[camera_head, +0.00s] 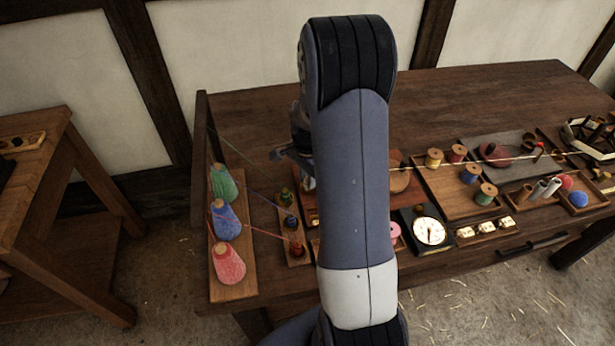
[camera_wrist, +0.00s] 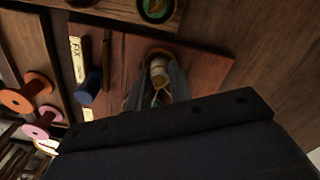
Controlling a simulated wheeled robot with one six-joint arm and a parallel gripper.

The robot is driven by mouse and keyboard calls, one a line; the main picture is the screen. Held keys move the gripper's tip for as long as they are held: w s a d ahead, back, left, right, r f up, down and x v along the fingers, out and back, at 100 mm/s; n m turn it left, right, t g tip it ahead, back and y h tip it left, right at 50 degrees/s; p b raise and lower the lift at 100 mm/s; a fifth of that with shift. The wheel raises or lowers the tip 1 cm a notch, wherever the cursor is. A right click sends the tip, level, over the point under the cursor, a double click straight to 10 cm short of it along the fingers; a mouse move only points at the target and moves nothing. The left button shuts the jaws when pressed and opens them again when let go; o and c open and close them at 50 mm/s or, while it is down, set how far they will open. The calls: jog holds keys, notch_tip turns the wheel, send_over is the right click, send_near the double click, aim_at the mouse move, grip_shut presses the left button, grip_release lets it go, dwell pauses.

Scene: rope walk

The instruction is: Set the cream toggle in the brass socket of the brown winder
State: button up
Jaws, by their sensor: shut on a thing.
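My gripper (camera_wrist: 157,88) points down at the table in the wrist view, its two grey fingers shut on the cream toggle (camera_wrist: 158,68). The toggle's far end is at a round brass-brown ring (camera_wrist: 159,52), which looks like the socket. I cannot tell whether the toggle is inside the ring or just above it. The ring sits on a reddish-brown board (camera_wrist: 205,68), which seems to be the brown winder. In the head view my gripper (camera_head: 300,160) is partly visible left of my arm, which hides the toggle and socket.
Orange (camera_wrist: 36,92) and pink spools (camera_wrist: 42,124) are further left. In the head view yarn cones (camera_head: 227,222) stand on a left-hand board; the table's back is clear.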

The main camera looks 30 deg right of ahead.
jog(key=o, duration=0.9)
jog(key=shift+c, duration=0.2)
jog(key=shift+o, duration=0.4)
jog(key=o, duration=0.3)
jog(key=shift+r, duration=0.1)
notch_tip(320, 180, up, 8)
jog(key=p, duration=0.5)
jog(key=shift+p, duration=0.35)
